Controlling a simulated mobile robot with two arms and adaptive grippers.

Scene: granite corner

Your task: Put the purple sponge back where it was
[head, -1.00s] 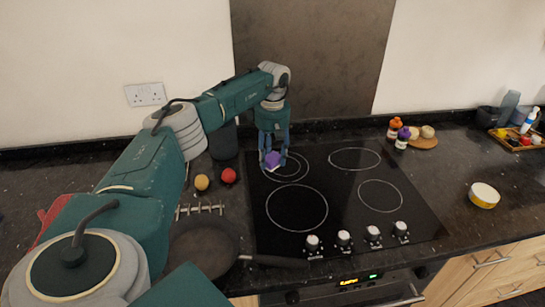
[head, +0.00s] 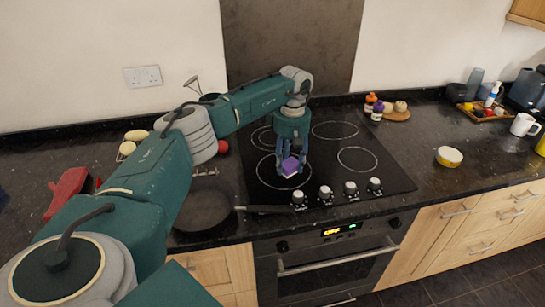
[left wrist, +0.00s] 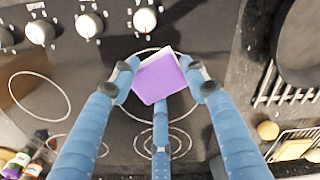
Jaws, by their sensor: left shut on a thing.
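The purple sponge (head: 290,166) has a purple face and a pale side. My left gripper (head: 291,162) is shut on it and holds it over the front left ring of the black hob (head: 381,178). In the left wrist view the sponge (left wrist: 160,77) sits tilted between the blue fingers of the gripper (left wrist: 163,84). Whether it touches the glass is hard to tell. My right gripper is not in view.
A frying pan (head: 202,207) lies left of the hob, its handle reaching along the hob's front. Spice jars (head: 377,111) and a round wooden board (head: 397,115) stand behind right. Hob knobs (head: 325,192) line the front.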

